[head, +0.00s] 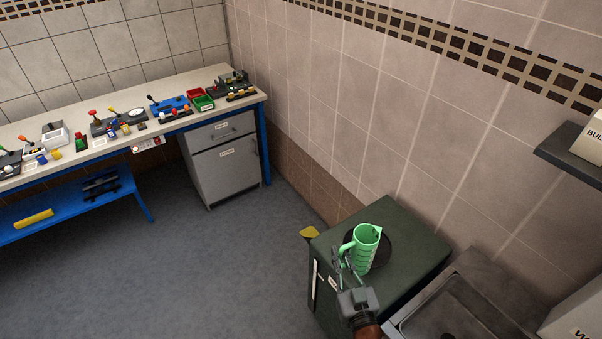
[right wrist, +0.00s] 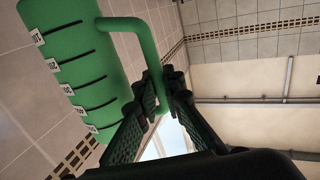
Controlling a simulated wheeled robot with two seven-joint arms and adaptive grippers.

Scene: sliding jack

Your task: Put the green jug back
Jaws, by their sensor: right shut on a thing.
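The green jug (head: 362,247) is upright at the top of a dark green cabinet (head: 407,243), over a round black disc (head: 384,257). I cannot tell whether its base touches the disc. My right gripper (head: 344,262) is at the jug's handle, on its left side. In the right wrist view the jug (right wrist: 75,60) shows black graduation marks and white number labels. There my right gripper (right wrist: 160,95) has its fingers closed around the lower part of the jug's handle. My left gripper is not in view.
A metal sink (head: 450,305) adjoins the cabinet at the right. A dark wall shelf (head: 572,153) holds a box at the far right. A cluttered workbench (head: 70,140) stands at the left. The grey floor between is clear.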

